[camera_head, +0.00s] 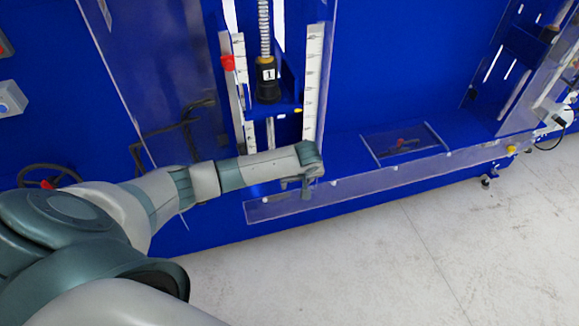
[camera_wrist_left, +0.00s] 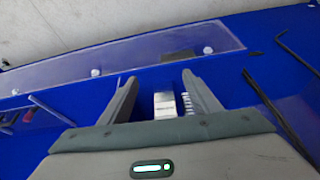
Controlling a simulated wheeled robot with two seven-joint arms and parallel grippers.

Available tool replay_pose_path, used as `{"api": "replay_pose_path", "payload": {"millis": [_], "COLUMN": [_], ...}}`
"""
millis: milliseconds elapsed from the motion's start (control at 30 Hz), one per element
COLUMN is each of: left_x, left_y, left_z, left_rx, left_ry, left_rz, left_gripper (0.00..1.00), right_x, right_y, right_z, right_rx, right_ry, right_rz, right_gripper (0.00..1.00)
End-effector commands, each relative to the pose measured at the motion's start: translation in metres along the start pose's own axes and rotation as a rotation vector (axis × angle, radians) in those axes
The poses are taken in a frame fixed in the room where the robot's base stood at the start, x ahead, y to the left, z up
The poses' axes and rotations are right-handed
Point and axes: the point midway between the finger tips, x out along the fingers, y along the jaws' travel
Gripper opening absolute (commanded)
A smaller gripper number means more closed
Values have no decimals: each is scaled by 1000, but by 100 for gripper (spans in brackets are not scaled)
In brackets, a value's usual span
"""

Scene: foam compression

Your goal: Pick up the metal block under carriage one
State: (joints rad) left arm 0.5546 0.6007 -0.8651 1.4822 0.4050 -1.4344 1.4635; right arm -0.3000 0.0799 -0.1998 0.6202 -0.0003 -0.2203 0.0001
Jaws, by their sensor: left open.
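Carriage one (camera_head: 267,90), a dark cylinder with a yellow collar and a "1" label, hangs under a threaded screw between two white scales in the head view. My left gripper (camera_head: 296,185) is low in front of the rig, below the carriage. In the left wrist view the gripper's two fingers (camera_wrist_left: 158,78) are apart. A small light grey metal block (camera_wrist_left: 165,104) shows between them, with no clear contact visible. The block is hidden behind my arm in the head view. My right gripper is in neither view.
A clear low guard (camera_head: 390,180) runs along the blue bench's front edge; it also shows beyond the fingers in the wrist view (camera_wrist_left: 120,72). A recessed tray (camera_head: 405,144) holding tools lies to the right. A black handwheel (camera_head: 52,178) is at left. The grey floor is open.

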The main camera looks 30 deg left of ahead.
Motion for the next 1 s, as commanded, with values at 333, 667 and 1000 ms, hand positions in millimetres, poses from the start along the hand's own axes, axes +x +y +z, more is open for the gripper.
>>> {"api": "replay_pose_path", "payload": {"millis": [333, 667, 1000], "left_x": [24, 23, 26], "left_y": [0, 0, 0], "left_z": [-48, -56, -60], "left_rx": [-2, 0, -1], "left_ry": [2, 0, 2], "left_rz": [0, 1, 1], "left_gripper": [57, 57, 57], "right_x": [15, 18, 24], "right_y": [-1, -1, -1], "right_z": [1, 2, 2], "right_rx": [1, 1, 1], "right_ry": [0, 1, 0], "right_rz": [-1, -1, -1], "right_gripper": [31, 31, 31]}}
